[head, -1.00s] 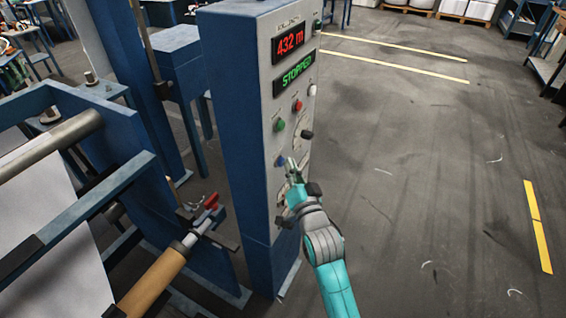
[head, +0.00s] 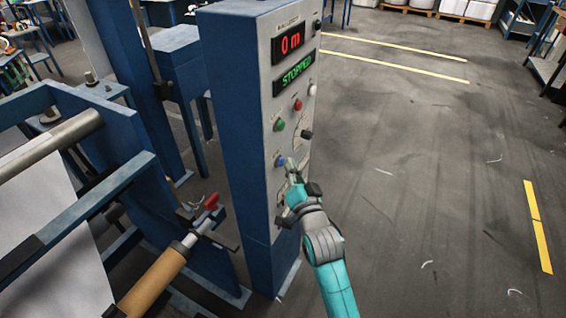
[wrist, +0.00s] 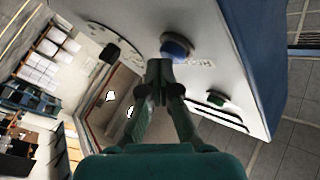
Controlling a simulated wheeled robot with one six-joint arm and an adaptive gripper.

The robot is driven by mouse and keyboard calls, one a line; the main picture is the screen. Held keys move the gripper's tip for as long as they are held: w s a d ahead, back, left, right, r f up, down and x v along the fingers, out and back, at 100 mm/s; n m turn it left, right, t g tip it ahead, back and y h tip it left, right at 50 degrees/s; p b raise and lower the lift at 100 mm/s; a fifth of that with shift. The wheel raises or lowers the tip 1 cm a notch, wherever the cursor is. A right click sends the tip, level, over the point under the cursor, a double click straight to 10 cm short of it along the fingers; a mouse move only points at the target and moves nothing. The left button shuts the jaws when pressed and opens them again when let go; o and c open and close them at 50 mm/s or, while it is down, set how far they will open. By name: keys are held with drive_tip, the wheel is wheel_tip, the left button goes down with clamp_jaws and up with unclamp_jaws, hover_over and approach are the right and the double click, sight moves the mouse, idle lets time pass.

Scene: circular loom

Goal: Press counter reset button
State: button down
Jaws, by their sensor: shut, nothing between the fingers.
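The blue button (head: 280,160) is low on the light grey face of the control cabinet (head: 222,120). My gripper (head: 289,166) is shut and empty, with its fingertips right by the blue button. In the wrist view the blue button (wrist: 177,48) is just beyond the closed fingertips (wrist: 160,66); I cannot tell whether they touch.
A green button (head: 279,124), a red button (head: 298,104) and a black knob (head: 307,134) sit close above the blue button. A roll stand with a red-handled clamp (head: 212,201) is at left. The floor (head: 410,170) at right is open.

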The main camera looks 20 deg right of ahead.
drive_tip(key=shift+s+d, duration=0.45)
drive_tip(key=shift+s, duration=0.05)
drive_tip(key=shift+s+d, duration=1.75)
drive_tip(key=shift+s, duration=0.05)
drive_tip(key=shift+f, duration=0.1)
drive_tip(key=s+a+f+n+g, duration=0.1)
drive_tip(key=s+a+f, duration=0.1)
drive_tip(key=s+f, duration=0.65)
drive_tip(key=s+a+f+n+g, duration=0.15)
drive_tip(key=s+f, duration=0.25)
drive_tip(key=s, duration=0.9)
drive_tip(key=s+a+r+n+g, duration=0.1)
drive_tip(key=s+n, duration=0.1)
drive_tip(key=s, duration=1)
drive_tip(key=s+a+r+n+g, duration=0.1)
drive_tip(key=s+n, duration=0.2)
drive_tip(key=s, duration=0.9)
drive_tip(key=shift+r, duration=0.4)
